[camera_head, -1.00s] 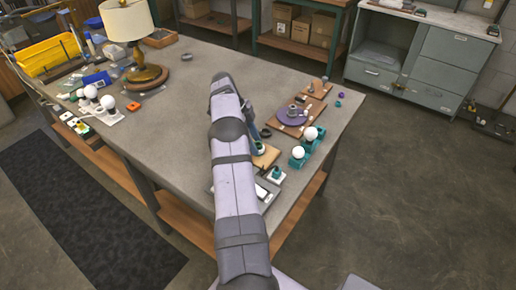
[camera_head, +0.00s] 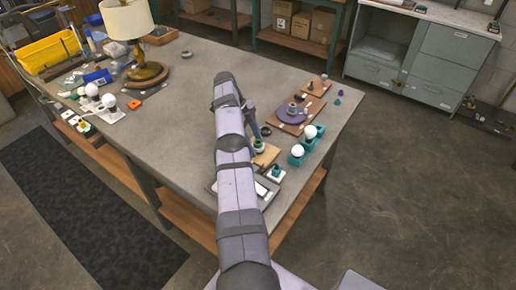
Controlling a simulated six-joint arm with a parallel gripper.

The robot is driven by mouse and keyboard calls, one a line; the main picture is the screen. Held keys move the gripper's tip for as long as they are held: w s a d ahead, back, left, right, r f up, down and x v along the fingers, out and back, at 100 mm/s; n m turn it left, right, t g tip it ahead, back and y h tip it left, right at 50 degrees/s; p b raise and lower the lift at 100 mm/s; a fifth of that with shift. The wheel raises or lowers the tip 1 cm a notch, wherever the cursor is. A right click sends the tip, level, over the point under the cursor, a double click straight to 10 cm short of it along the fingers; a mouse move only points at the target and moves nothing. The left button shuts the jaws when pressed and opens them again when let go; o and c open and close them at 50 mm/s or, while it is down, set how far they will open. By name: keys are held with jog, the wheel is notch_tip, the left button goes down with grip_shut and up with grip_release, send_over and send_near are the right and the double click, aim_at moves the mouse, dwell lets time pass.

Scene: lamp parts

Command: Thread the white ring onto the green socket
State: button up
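A small dark green socket (camera_head: 259,147) stands upright on a light wooden board (camera_head: 268,155), just right of my arm in the head view. My gripper (camera_head: 256,136) points down close above this socket; my arm hides part of it. Its fingers are too small and covered to tell whether they are open or shut. I cannot clearly make out the white ring, nor whether it is in the fingers or around the socket. A second green piece on a white base (camera_head: 276,173) stands nearer the front edge.
White bulbs in teal holders (camera_head: 297,155) stand right of the board. A purple disc (camera_head: 291,113) lies on a wooden board behind them. A brass lamp (camera_head: 146,68), a yellow bin (camera_head: 49,54) and more bulbs (camera_head: 108,101) are on the left. The table's middle left is clear.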

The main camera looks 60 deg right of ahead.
jog(key=shift+d+r, duration=0.15)
jog(key=shift+r, duration=0.05)
jog(key=shift+w+d+b, duration=0.1)
jog(key=shift+w+b, duration=0.05)
jog(key=shift+b, duration=1.4)
jog(key=shift+n+h+b, duration=0.4)
jog(key=shift+n+b, duration=0.4)
jog(key=shift+b, duration=2.9)
jog(key=shift+s+a+n+t+h+b, duration=0.2)
jog(key=shift+n+b, duration=0.45)
jog(key=shift+b, duration=0.95)
jog(key=shift+s+a+n+t+h+b, duration=0.15)
jog(key=shift+n+b, duration=0.5)
jog(key=shift+b, duration=0.9)
jog(key=shift+r+n+t+h+b, duration=0.1)
jog(key=shift+n+t+h+b, duration=0.3)
jog(key=shift+n+b, duration=1.3)
jog(key=shift+m+b, duration=0.3)
jog(key=shift+m, duration=0.1)
jog(key=shift+c, duration=0.6)
jog(key=c, duration=1.1)
jog(key=shift+c, duration=0.2)
jog(key=shift+m+g+y+p, duration=0.4)
jog(key=shift+m+p, duration=0.7)
jog(key=shift+p, duration=1.6)
